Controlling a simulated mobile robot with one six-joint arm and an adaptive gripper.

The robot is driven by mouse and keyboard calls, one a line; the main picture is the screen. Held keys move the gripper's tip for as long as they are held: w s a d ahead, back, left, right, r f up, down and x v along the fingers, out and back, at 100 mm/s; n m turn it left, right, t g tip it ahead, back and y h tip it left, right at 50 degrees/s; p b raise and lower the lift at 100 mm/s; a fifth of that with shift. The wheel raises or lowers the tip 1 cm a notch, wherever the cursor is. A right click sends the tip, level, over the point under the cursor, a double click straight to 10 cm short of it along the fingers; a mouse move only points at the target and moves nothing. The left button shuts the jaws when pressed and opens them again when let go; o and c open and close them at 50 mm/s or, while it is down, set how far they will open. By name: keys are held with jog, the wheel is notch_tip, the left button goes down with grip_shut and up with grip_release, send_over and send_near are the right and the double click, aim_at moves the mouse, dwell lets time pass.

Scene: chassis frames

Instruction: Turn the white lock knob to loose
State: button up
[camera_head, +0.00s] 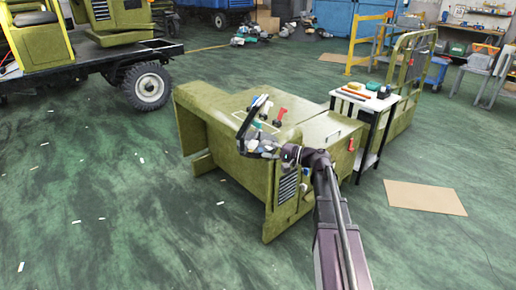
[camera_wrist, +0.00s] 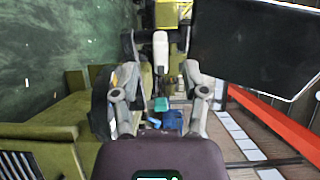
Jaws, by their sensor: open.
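A white handle-like piece, which looks like the lock knob (camera_wrist: 160,50), stands upright between my fingertips in the wrist view. My gripper (camera_wrist: 158,62) is open, with one finger on each side of it. Gaps show beside the piece, but I cannot tell how far along the fingers it lies. In the head view my gripper (camera_head: 252,124) is over the olive chassis body (camera_head: 215,108), by small white, teal and red parts on its top. The knob cannot be told apart from my fingers there.
A red-topped part (camera_head: 280,114) stands close to my gripper. A small white-topped table (camera_head: 364,97) with tools stands right of the chassis. In the wrist view a large dark panel (camera_wrist: 255,45) fills the upper right, and a red bar (camera_wrist: 275,118) runs below it. Open green floor lies left.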

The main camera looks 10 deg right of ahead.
jog(key=v, duration=0.6)
jog(key=shift+s+d, duration=0.15)
jog(key=shift+d, duration=0.05)
dwell(0.4)
jog(key=s+a+f+n+g+h, duration=0.3)
jog(key=s+a+f+g+h, duration=0.2)
jog(key=s+a+f, duration=0.35)
jog(key=s+f+n+g+h, duration=0.3)
jog(key=s+f+g+h, duration=0.1)
jog(key=s+f+h, duration=0.65)
notch_tip(320, 180, up, 20)
jog(key=p, duration=2)
jog(key=shift+s+d+r, duration=0.2)
jog(key=shift+s+d, duration=0.05)
jog(key=shift+s, duration=0.15)
